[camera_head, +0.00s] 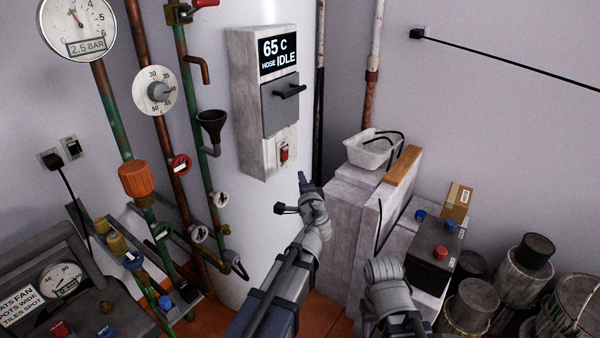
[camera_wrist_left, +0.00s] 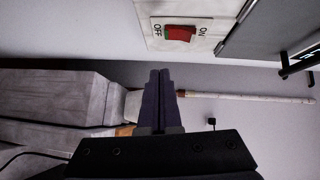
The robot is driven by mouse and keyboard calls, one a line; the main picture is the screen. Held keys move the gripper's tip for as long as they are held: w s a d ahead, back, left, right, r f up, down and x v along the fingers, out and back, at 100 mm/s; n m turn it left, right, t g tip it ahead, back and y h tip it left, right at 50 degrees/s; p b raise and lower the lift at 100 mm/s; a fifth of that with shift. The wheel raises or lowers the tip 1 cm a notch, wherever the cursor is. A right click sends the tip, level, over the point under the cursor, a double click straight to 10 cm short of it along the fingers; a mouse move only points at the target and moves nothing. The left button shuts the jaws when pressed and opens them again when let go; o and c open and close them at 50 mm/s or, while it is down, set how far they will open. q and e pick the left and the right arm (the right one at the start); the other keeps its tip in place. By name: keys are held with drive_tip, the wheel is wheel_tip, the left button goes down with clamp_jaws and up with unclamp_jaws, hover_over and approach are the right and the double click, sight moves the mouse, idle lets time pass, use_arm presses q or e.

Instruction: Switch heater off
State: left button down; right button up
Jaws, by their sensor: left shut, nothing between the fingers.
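The heater is a pale box (camera_head: 258,105) on the big white cylinder, with a display reading "65 C HOSE IDLE". Its red rocker switch (camera_head: 284,153) sits on a small plate low on the box. In the left wrist view the red switch (camera_wrist_left: 180,33) lies between the words OFF and ON, with a green edge on the OFF side. Which way it is pressed I cannot tell. My left gripper (camera_head: 303,178) is shut and empty, just below and right of the switch, apart from it. Its closed fingers also show in the wrist view (camera_wrist_left: 160,74). My right gripper's fingers are not visible.
A grey cover with a black handle (camera_head: 289,91) sits above the switch. Pipes with valves and a funnel (camera_head: 211,127) stand left. A white tub (camera_head: 372,150) on pale blocks stands right, near a dark battery (camera_head: 433,252) and several paint tins (camera_head: 525,272).

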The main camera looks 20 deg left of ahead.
use_arm(q)
drive_tip(key=v, duration=0.2)
drive_tip(key=f+v, duration=0.1)
drive_tip(key=v, duration=0.2)
drive_tip(key=shift+s+d, duration=0.1)
drive_tip(key=shift+d, duration=0.05)
drive_tip(key=s+d+f+n+g+h+p, duration=0.1)
drive_tip(key=s+f+n+g+p, duration=0.25)
drive_tip(key=s, duration=0.25)
drive_tip(key=s+d+f+n+g+p, duration=0.2)
drive_tip(key=s+f+n+g, duration=0.2)
drive_tip(key=s+f+g, duration=0.1)
drive_tip(key=s+d+f+g+h+p, duration=0.1)
drive_tip(key=s+d+g+h, duration=0.1)
drive_tip(key=s, duration=0.5)
drive_tip(key=s+d+f+g+h+p, duration=0.1)
drive_tip(key=s+d+f+g+h, duration=0.1)
drive_tip(key=s+d+g, duration=0.3)
drive_tip(key=s+d, duration=0.2)
drive_tip(key=shift+d+n+h, duration=0.3)
drive_tip(key=shift+n+h, duration=0.05)
drive_tip(key=shift+h, duration=0.05)
